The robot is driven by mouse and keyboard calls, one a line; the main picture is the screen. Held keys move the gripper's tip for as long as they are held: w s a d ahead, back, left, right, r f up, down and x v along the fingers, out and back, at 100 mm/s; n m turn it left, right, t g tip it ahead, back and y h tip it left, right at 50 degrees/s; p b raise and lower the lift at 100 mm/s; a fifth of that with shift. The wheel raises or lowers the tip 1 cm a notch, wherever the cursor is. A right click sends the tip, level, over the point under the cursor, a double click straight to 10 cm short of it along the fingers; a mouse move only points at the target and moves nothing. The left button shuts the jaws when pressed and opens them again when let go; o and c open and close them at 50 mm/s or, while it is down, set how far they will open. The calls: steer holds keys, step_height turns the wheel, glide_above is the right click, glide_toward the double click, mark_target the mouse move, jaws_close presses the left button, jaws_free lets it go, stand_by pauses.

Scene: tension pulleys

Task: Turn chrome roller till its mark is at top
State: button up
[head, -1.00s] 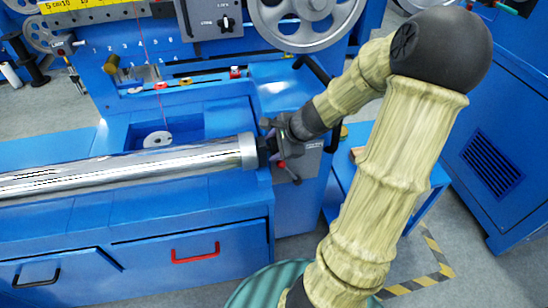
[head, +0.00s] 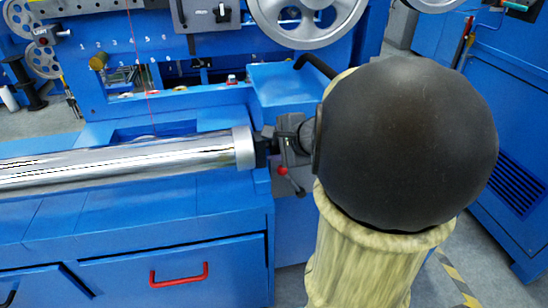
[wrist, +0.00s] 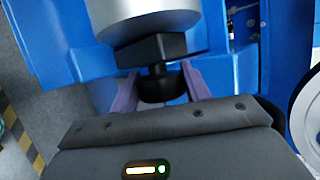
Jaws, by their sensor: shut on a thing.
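The chrome roller (head: 130,162) lies level across the blue machine at the left in the head view. Its end collar shows at the top of the wrist view (wrist: 145,20). A black knob (wrist: 163,84) sits below the collar on a dark block (wrist: 155,50). My gripper (wrist: 162,92) is shut on the black knob, with a purple finger on each side of it. In the head view my gripper (head: 272,145) is small at the roller's right end. Thin dark lines run along the roller, and I cannot tell a mark from reflections.
A large grey handwheel (head: 307,15) stands above and behind. A drawer with a red handle (head: 178,275) is below the roller. Another blue machine (head: 500,150) stands at the right.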

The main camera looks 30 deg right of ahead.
steer(key=shift+a+f+n+t+b, duration=0.2)
steer(key=shift+t+b, duration=0.35)
steer(key=shift+b, duration=1.5)
steer(key=shift+d+f+n+t+b, duration=0.1)
steer(key=shift+f+t+b, duration=0.35)
steer(key=shift+b, duration=1.55)
steer(key=shift+s+r+t+b, duration=0.15)
steer(key=shift+t+b, duration=0.25)
steer(key=shift+b, duration=0.55)
steer(key=shift+r+b, duration=0.1)
steer(key=shift+b, duration=0.25)
steer(key=shift+r+t+b, duration=0.2)
steer(key=shift+t+b, duration=0.1)
steer(key=shift+b, duration=0.25)
steer(key=o, duration=1)
steer(key=shift+r, duration=0.1)
